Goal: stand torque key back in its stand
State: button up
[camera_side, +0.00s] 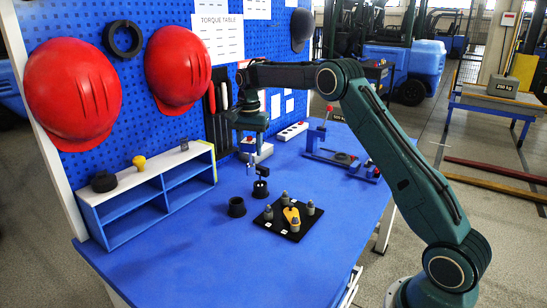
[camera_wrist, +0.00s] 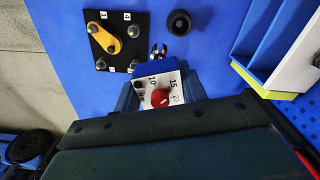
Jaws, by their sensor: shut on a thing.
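My gripper (camera_side: 250,152) points down over the blue table and is shut on the torque key (camera_side: 260,171).
A black plate (camera_side: 270,226) bears a yellow piece (camera_side: 290,215) and several grey pegs, right of the cups. A blue shelf (camera_side: 150,192) stands left, against the pegboard. A blue fixture (camera_side: 340,160) stands at the back right. The front table is clear.

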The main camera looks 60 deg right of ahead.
jog(key=w+a+r+m, duration=0.2)
jog(key=w+r+m, duration=0.1)
jog(key=r, duration=0.3)
jog(key=shift+w+a+m, duration=0.3)
jog(key=shift+w+m, duration=0.1)
jog(key=shift+w, duration=0.5)
jog(key=shift+r, duration=0.1)
notch_tip(320, 180, down, 16)
jog(key=shift+r, duration=0.15)
dwell(0.7)
jog(key=shift+f, duration=2.15)
jog(key=shift+f, duration=0.6)
